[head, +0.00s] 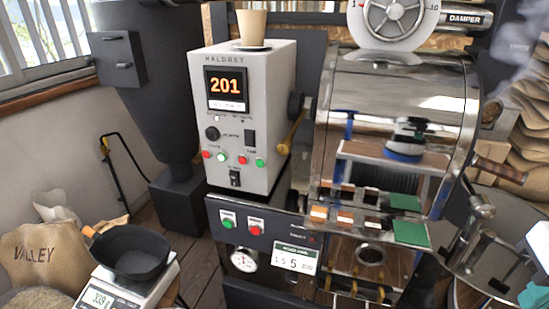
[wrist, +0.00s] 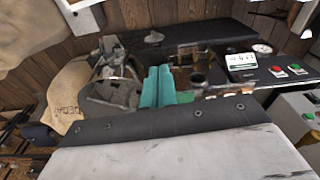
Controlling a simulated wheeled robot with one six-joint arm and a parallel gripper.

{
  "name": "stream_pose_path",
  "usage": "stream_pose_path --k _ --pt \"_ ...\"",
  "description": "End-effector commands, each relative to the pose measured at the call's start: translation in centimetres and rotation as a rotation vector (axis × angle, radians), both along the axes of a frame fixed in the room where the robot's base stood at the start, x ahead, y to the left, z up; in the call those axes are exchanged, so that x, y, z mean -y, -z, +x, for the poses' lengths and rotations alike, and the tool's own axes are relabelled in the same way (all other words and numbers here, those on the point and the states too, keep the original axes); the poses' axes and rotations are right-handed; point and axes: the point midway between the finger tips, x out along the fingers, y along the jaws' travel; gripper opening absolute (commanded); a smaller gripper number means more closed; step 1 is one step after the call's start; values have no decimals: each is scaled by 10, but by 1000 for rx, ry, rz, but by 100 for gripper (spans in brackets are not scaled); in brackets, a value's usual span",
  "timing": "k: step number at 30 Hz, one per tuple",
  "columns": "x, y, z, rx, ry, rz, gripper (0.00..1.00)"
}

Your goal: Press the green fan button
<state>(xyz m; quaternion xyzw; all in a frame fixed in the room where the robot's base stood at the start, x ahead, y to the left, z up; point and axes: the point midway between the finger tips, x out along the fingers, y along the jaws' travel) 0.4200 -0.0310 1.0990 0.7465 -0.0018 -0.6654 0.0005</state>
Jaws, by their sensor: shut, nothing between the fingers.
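The grey roaster control box (head: 222,180) has two red and two green buttons in a row: one green (head: 221,158) in the left pair, another green (head: 260,163) in the right pair. The dark panel below has a green button (head: 228,219) left of a red button (head: 255,226). Their small labels are illegible, so I cannot tell which green one is the fan's. In the wrist view, the lower panel's green button (wrist: 278,71) shows upside down. My gripper's teal fingers (wrist: 158,85) are shut, empty and apart from the panel, with the buttons off to their right.
The metal drum (head: 395,95) and a card strip with a green card (head: 410,233) stand right of the box. A cup (head: 252,26) stands on top of the box. A black pan (head: 136,252) sits on a scale at lower left. A display (head: 292,257) and gauge (head: 244,260) are beside the lower buttons.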

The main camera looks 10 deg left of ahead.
Motion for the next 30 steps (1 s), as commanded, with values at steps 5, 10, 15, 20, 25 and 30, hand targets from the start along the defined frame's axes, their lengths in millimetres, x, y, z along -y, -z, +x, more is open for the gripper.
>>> stream_pose_path --k 5,10,15,20,25,30 --pt "0 0 0 0 0 0 0" --pt "-5 3 19 40 -1 10 0" --pt "-40 15 93 211 7 70 0" --pt "-110 29 181 442 34 208 0" --pt "-201 42 245 665 77 413 0" --pt "-295 56 272 845 112 671 0"
